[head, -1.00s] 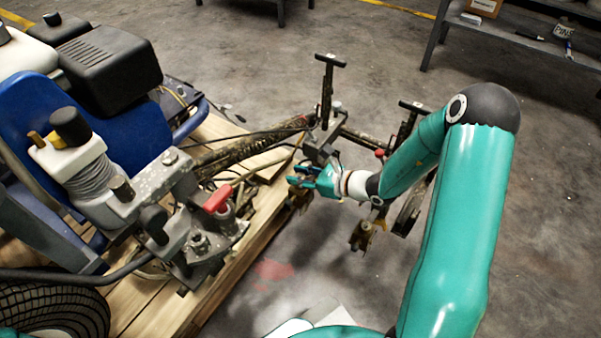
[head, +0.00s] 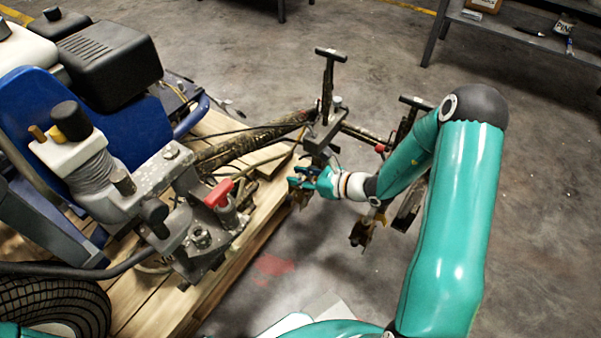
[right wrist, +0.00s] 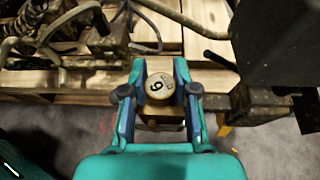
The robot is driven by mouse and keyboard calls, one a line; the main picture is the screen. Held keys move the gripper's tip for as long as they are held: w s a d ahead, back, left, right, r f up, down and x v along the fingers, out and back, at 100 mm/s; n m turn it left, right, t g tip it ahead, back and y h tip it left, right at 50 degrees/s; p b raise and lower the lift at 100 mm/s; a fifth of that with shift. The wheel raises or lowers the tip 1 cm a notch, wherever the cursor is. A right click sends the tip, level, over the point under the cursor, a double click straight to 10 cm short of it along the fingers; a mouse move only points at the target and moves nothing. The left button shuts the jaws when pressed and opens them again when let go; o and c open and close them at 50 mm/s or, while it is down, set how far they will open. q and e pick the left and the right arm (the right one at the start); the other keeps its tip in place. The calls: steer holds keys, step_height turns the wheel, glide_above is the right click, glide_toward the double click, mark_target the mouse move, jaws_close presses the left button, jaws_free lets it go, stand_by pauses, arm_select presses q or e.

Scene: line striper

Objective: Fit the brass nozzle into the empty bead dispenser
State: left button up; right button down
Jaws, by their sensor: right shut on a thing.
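My right gripper (head: 303,182) is shut on the brass nozzle (right wrist: 160,88). In the right wrist view the nozzle is a round brass piece with a dark numeral on its end face, held between both fingers. In the head view the gripper is at the striper's front bar, and the nozzle is hard to make out there. My left gripper is out of view.
T-handled posts (head: 328,85) rise close behind my right gripper. A dark shelf (head: 500,32) stands at the back right. Open floor lies between.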

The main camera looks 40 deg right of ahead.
steer(key=shift+d+f, duration=0.2)
steer(key=c, duration=0.5)
jaws_free()
steer(key=shift+d, duration=0.1)
